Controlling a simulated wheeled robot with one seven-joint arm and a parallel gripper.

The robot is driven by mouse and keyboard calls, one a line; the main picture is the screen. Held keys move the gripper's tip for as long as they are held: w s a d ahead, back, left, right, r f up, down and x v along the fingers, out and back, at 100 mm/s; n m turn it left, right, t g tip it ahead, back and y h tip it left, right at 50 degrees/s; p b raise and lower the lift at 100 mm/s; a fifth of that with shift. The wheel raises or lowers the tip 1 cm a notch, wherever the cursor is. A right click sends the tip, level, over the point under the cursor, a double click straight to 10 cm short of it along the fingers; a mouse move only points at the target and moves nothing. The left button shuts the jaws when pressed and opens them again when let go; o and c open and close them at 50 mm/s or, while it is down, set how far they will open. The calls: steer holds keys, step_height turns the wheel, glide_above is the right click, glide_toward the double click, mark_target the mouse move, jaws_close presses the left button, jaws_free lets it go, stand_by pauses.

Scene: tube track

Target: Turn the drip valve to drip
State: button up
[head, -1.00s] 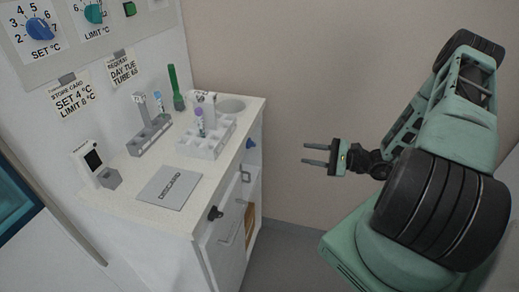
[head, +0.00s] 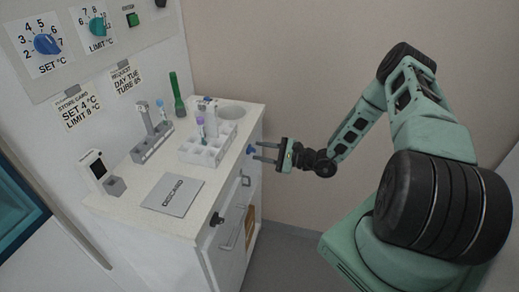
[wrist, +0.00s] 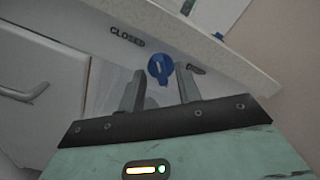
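The drip valve is a blue knob (head: 247,152) on the side face of the white cabinet, below the worktop edge. In the wrist view the knob (wrist: 159,68) appears between my fingertips, with a light mark on its face. A "CLOSED" label (wrist: 127,36) is up and left of it. Another label (wrist: 195,69) on the right is partly covered by a finger and I cannot read it. My gripper (head: 256,151) is open, its fingers pointing at the knob. It also shows in the wrist view (wrist: 160,78). I cannot tell whether the fingers touch the knob.
The worktop edge (wrist: 205,45) overhangs just above the knob. A drawer handle (wrist: 22,92) is left of it in the wrist view. On the worktop are a white tube rack (head: 200,155), a grey rack (head: 152,148) and a discard plate (head: 172,195). The floor to the right is clear.

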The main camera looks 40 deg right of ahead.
steer(key=shift+w+a, duration=0.4)
steer(key=shift+w, duration=0.1)
jaws_close()
